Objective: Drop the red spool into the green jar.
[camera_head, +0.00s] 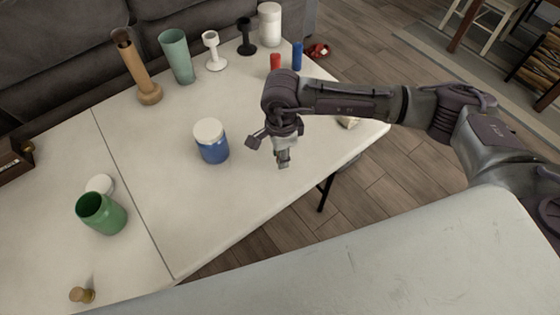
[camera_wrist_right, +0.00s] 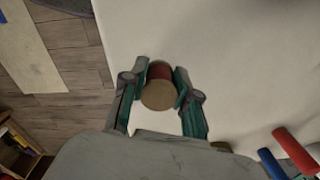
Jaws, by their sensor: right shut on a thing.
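The red spool (camera_wrist_right: 160,72) shows in the right wrist view with a round tan end (camera_wrist_right: 159,95) toward the camera. My right gripper (camera_wrist_right: 160,88) is shut on it, one finger on each side. In the head view my right gripper (camera_head: 283,158) points down over the right part of the white table, and I cannot make out the spool there. The green jar (camera_head: 104,217) stands open at the table's left, far to the left of my right gripper. A white lid (camera_head: 99,183) lies just behind it. My left gripper is not in view.
A blue jar (camera_head: 213,150) with a white lid stands between gripper and green jar. A wooden vase (camera_head: 141,70), green cup (camera_head: 177,58), candlesticks (camera_head: 213,50) and red and blue cylinders (camera_head: 297,56) line the back. A small wooden piece (camera_head: 82,295) lies front left.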

